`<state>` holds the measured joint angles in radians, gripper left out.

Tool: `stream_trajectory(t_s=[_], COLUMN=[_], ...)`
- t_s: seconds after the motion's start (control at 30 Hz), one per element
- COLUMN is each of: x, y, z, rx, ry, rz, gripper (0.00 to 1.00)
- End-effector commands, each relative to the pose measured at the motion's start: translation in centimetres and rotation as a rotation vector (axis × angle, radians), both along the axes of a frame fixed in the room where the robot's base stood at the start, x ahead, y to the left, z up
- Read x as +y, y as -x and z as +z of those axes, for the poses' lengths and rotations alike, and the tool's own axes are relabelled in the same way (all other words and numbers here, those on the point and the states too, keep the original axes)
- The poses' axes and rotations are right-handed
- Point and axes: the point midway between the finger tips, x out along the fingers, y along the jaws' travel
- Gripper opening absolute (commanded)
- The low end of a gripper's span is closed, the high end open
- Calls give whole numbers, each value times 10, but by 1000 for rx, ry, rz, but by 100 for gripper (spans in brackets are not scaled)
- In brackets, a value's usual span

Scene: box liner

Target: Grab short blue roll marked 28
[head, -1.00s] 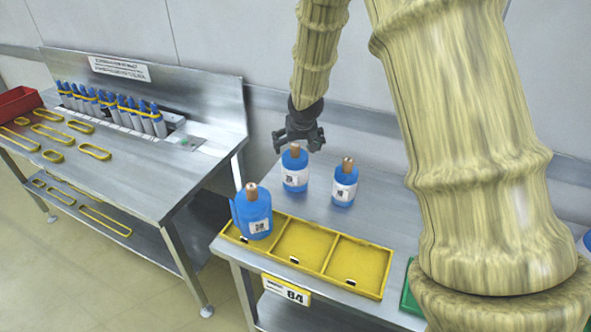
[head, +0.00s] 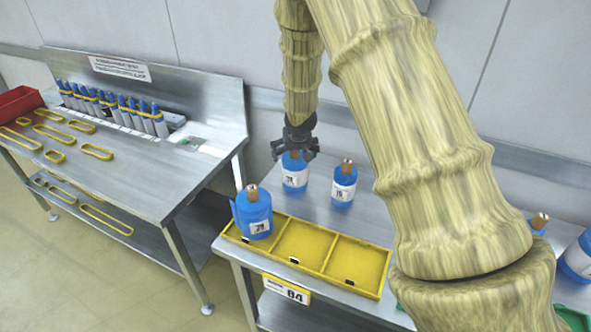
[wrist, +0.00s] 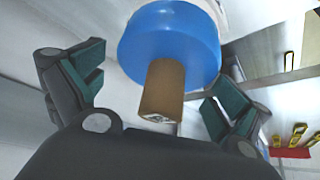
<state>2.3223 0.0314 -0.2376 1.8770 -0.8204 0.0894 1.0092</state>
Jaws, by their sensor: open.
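My gripper (head: 295,150) is open, pointing down over a blue roll (head: 294,185) that stands upright on the table behind the yellow tray. In the wrist view, that roll's blue top (wrist: 168,40) and brown core lie between the spread fingers (wrist: 155,88). The fingers do not appear to grip it. Its white label is too small to read for certain. A second blue roll (head: 343,192) stands upright to its right. A third blue roll (head: 254,222) stands in the left compartment of the yellow tray. Their label numbers are also unclear.
The yellow tray (head: 342,287) has its middle and right compartments empty of rolls. More blue rolls (head: 578,258) stand at the right, partly hidden by my arm. A separate table (head: 120,165) at left holds thin blue-topped bottles, yellow rings and a red bin (head: 20,103).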

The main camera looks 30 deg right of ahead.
Motion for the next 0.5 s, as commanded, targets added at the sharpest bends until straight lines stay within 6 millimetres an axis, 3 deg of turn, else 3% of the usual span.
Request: stream_trajectory(t_s=[0.27,0.5], x=[0,0], y=[-1,-1], z=[-1,-1], rx=[0,0], ry=[0,0], rz=[0,0], gripper=[100,56])
